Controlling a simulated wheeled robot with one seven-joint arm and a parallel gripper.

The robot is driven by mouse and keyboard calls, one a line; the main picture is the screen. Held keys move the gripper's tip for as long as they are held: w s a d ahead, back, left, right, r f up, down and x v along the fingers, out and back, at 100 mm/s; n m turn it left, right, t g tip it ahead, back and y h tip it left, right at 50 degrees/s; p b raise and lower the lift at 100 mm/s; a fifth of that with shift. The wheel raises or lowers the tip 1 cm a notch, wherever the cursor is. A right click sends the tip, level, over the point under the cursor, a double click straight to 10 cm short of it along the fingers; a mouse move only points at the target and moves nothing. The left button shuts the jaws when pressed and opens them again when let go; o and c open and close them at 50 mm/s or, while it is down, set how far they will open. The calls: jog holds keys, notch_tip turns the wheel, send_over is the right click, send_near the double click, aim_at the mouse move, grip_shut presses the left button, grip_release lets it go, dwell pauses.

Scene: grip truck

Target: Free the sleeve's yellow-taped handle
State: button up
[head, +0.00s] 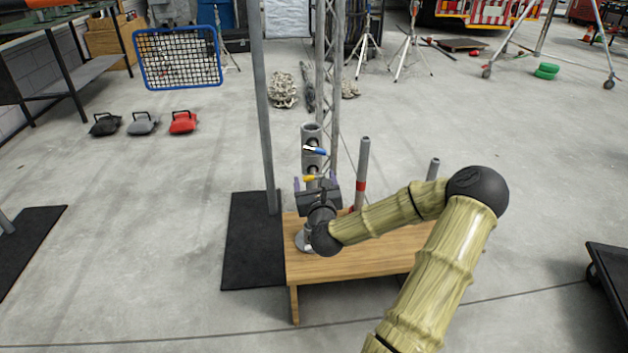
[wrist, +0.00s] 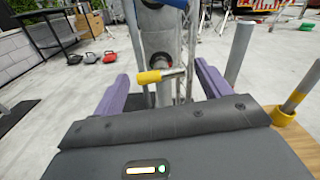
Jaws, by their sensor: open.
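The sleeve (head: 311,133) is an upright grey metal tube on the wooden bench, also in the wrist view (wrist: 161,38). Its yellow-taped handle (head: 309,179) is a short metal bar with yellow tape on its left end. In the wrist view the taped handle (wrist: 149,77) lies crosswise in front of the tube, below a dark round opening. A blue-taped handle (head: 319,151) sits higher up. My gripper (head: 313,182) faces the sleeve. Its purple fingers are open, one on each side of the yellow-taped handle, apart from it in the wrist view (wrist: 161,73). The sleeve's lower part is partly hidden.
A tall grey pole (head: 262,110) rises from a black mat (head: 250,262) on the left. A lattice truss stands close behind the sleeve. Open floor lies left and right.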

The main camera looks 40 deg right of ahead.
aim_at(314, 174)
jog(key=shift+x, duration=1.45)
jog(key=shift+s, duration=0.1)
jog(key=c, duration=1)
